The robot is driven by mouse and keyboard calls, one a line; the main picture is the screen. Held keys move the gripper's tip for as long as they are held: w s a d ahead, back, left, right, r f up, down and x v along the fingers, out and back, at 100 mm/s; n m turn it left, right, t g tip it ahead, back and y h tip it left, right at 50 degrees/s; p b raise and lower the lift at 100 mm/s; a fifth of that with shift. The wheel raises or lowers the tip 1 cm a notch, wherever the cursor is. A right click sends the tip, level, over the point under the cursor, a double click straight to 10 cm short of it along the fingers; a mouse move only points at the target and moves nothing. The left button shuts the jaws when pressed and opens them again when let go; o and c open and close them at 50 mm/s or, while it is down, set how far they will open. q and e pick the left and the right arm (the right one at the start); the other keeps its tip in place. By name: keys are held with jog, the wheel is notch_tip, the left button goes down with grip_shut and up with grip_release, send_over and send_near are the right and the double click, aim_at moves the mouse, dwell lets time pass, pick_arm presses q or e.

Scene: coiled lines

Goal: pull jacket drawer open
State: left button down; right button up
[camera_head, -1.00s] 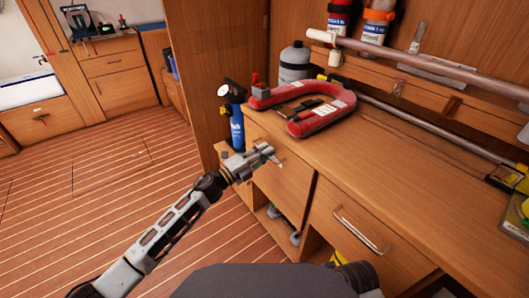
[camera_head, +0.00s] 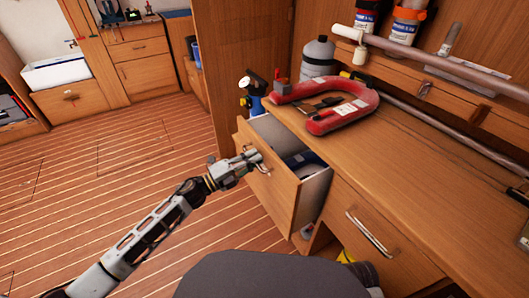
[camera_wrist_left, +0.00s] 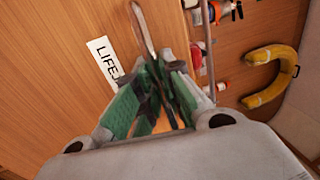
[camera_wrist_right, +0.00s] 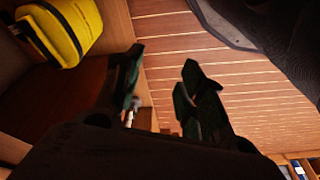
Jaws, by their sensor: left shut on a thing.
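The jacket drawer (camera_head: 292,200) in the wooden bench stands pulled out, with grey inner sides. A dark blue item (camera_head: 304,160) shows inside. My left gripper (camera_head: 255,161) is at its front and shut on the metal drawer handle (camera_wrist_left: 142,25).
A second drawer front with a handle (camera_head: 367,234) is closed at the right. A red horseshoe-shaped float (camera_head: 335,119) lies on the bench top (camera_head: 420,165). A yellow item (camera_wrist_right: 65,28) sits in the lower opening. The plank floor (camera_head: 110,200) at left is clear.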

pick_arm(q)
jog(key=r+p+v, duration=0.3)
jog(key=p+v, duration=0.1)
jog(key=v, duration=1.4)
jog(key=shift+s+a+r, duration=0.15)
jog(key=shift+s+a, duration=0.2)
pick_arm(e)
notch_tip(320, 180, down, 8)
jog(key=s+d, duration=0.1)
jog(key=shift+d+g+h, duration=0.3)
jog(key=shift+d+g, duration=0.05)
jog(key=shift+g, duration=0.05)
jog(key=shift+f, duration=0.1)
pick_arm(q)
jog(key=c, duration=1.5)
grip_release()
jog(key=shift+v, duration=6)
pick_arm(e)
jog(key=shift+s+a, duration=0.1)
